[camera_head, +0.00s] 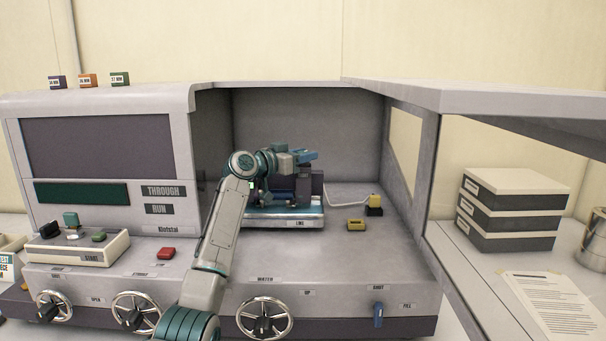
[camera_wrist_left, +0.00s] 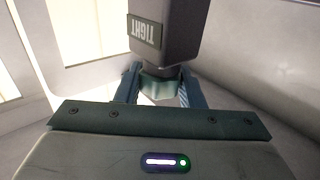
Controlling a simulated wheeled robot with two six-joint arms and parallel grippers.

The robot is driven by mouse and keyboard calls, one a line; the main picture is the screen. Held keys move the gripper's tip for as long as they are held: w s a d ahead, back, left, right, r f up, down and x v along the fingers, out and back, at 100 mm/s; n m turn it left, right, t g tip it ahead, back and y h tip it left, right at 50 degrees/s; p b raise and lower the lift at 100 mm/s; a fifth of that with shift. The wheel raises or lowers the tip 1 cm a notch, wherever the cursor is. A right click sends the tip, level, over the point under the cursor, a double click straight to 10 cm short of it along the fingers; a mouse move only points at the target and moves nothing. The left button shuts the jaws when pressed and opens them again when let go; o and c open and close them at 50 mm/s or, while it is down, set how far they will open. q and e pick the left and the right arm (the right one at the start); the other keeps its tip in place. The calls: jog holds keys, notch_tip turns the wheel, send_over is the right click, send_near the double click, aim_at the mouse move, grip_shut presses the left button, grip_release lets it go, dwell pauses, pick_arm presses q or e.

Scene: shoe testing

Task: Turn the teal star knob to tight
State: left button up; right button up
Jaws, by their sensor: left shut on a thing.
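The teal star knob (camera_wrist_left: 160,85) shows in the left wrist view, below a dark grey block that carries a "TIGHT" label (camera_wrist_left: 146,34), upside down in this view. My left gripper (camera_wrist_left: 160,92) is shut on the knob, with one finger on each side of it. In the head view my left gripper (camera_head: 304,155) is inside the open bay, at the top of the dark testing fixture (camera_head: 317,186). The knob itself cannot be made out in the head view, where the gripper and fixture cover it. My right gripper is not in view.
The fixture stands on a pale base plate labelled "LINE" (camera_head: 300,223). A yellow block (camera_head: 356,225) and a small yellow-and-black piece with a white cable (camera_head: 374,204) lie to its right. Spoked handwheels (camera_head: 264,316) line the front panel.

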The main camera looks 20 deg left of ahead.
pick_arm(q)
jog(key=shift+f+m+g+h+b, duration=0.2)
jog(key=shift+m+g+h+b, duration=0.4)
jog(key=shift+m+h+b, duration=0.25)
jog(key=shift+m+g+h+b, duration=0.35)
jog(key=shift+g+h, duration=0.15)
jog(key=shift+h, duration=0.15)
jog(key=shift+r+m+g+h, duration=0.1)
jog(key=shift+m+g+h, duration=0.2)
jog(key=shift+g, duration=0.1)
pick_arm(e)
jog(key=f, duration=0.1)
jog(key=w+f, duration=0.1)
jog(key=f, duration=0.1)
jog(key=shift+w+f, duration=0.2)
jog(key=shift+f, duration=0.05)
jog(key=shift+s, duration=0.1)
pick_arm(q)
jog(key=o, duration=1)
jog(key=shift+r+b, duration=0.15)
jog(key=shift+b, duration=0.15)
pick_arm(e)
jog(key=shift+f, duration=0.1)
